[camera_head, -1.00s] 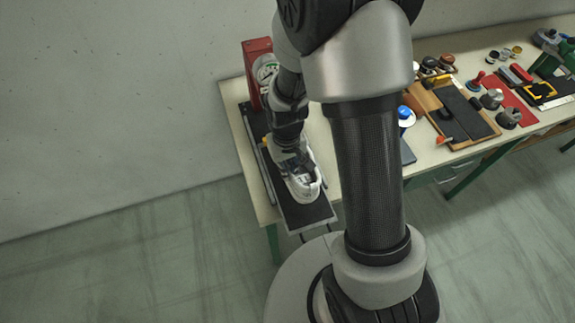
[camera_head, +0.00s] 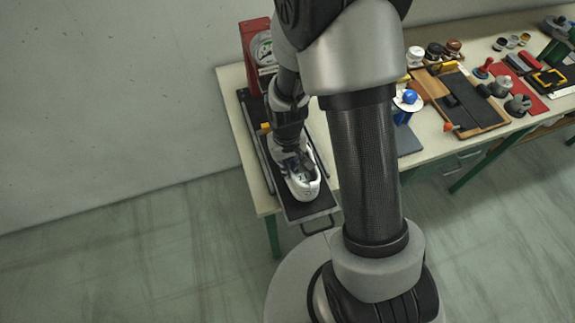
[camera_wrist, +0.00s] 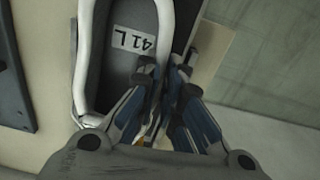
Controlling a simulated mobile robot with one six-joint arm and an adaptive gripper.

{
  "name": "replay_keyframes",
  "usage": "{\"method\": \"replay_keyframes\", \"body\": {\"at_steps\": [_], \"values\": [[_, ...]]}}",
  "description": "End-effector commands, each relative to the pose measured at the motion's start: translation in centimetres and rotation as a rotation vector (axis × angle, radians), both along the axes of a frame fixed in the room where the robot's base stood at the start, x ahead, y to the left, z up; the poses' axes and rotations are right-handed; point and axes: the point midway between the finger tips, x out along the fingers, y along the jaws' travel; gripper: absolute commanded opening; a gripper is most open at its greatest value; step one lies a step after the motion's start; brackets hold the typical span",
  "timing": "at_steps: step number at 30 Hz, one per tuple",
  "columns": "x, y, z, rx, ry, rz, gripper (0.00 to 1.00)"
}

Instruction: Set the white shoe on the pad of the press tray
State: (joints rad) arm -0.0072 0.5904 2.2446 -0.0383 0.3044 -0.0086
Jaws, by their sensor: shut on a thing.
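The white shoe (camera_head: 304,187) is over the dark press tray (camera_head: 313,212) at the table's left end in the head view. I cannot tell whether its sole touches the pad. My gripper (camera_head: 296,160) is shut on the shoe. In the wrist view the white rim of the shoe (camera_wrist: 84,60) and a label reading 41 L (camera_wrist: 133,41) inside it show, with my gripper (camera_wrist: 170,68) at the shoe's edge, its fingertips close together. The pad under the shoe is mostly hidden.
Bare table (camera_head: 232,80) shows left of the tray; floor lies in front.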

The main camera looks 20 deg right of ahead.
Motion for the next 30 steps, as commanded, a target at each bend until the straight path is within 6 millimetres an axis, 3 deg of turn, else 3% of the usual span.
{"method": "replay_keyframes", "body": {"at_steps": [17, 18, 28, 30], "values": [[0.03, 0.00, -0.97, 0.000, -0.001, 0.000, 0.00], [0.03, 0.00, -0.94, 0.000, -0.001, 0.000, 0.08], [0.01, 0.00, -0.89, 0.000, 0.000, 0.000, 0.30], [0.00, 0.00, -0.90, 0.000, 0.000, 0.000, 0.31]]}}
